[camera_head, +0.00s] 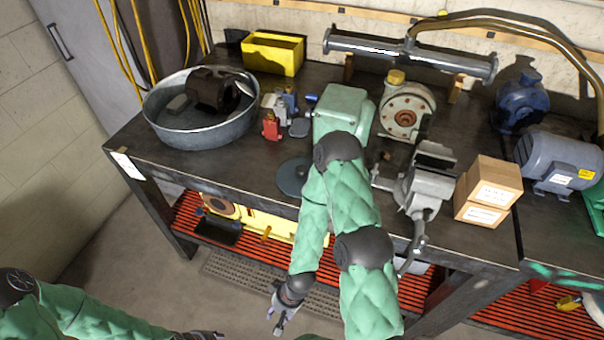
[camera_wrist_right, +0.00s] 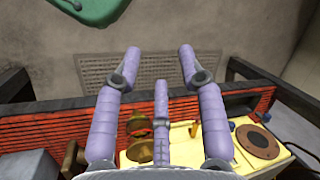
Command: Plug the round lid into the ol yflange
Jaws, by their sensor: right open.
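A round dark teal disc (camera_head: 292,178), which looks like the round lid, lies flat near the workbench's front edge, partly hidden by my right arm. A pale round flange (camera_head: 405,112) with a rusty centre faces forward on a machine at the back; whether it is oily I cannot tell. My right gripper (camera_head: 279,308) hangs low in front of the bench, below the tabletop and apart from the disc. In the right wrist view its fingers (camera_wrist_right: 160,70) are spread, with nothing between them. My left gripper (camera_head: 203,336) is barely visible at the bottom edge.
The workbench (camera_head: 235,175) carries a metal tub (camera_head: 190,132) with a dark motor, a yellow bin (camera_head: 272,54), a vise (camera_head: 425,185) and cardboard boxes (camera_head: 488,192). A green machine (camera_head: 342,108) stands behind my right arm. The red slatted lower shelf (camera_wrist_right: 50,128) holds yellow equipment (camera_wrist_right: 275,165).

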